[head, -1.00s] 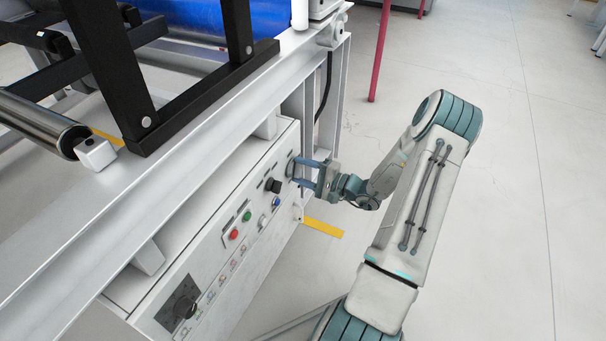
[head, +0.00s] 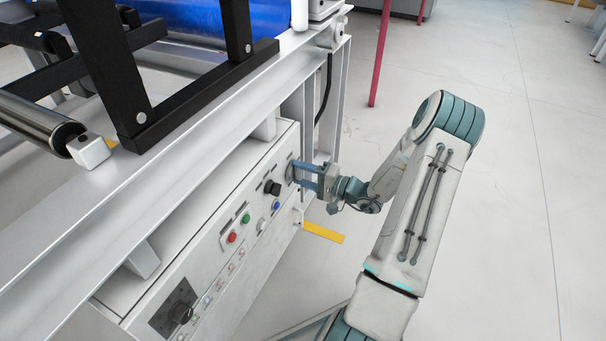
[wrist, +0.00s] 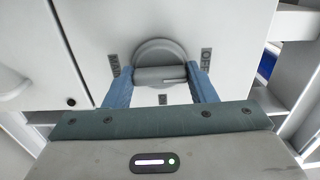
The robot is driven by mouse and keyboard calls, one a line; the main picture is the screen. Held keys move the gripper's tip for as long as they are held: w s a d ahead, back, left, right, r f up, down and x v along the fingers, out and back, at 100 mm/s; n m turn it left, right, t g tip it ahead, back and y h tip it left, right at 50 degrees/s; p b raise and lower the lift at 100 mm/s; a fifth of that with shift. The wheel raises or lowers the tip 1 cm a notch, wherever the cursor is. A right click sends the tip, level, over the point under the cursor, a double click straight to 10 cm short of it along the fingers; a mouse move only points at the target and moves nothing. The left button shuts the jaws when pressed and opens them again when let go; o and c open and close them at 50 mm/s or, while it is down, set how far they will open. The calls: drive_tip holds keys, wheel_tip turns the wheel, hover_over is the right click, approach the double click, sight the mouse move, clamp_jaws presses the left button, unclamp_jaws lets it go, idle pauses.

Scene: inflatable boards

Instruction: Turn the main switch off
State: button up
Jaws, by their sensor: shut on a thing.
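The main switch (wrist: 158,52) is a round grey knob with a raised bar across it, on the light grey panel. In the wrist view the bar lies nearly level, its right end slightly higher. An OFF label (wrist: 207,60) is at the knob's right, and another label (wrist: 115,66), hard to read, is at its left. My gripper (wrist: 160,73) is shut on the bar, one blue finger at each end. In the head view my gripper (head: 293,173) reaches the panel from the right and its fingers hide most of the switch.
Open floor lies right of my arm.

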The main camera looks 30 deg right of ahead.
drive_tip(key=shift+d, duration=0.2)
drive_tip(key=o, duration=1)
drive_tip(key=shift+a, duration=0.15)
drive_tip(key=p+v, duration=0.4)
drive_tip(key=v, duration=1)
drive_tip(key=shift+w, duration=0.1)
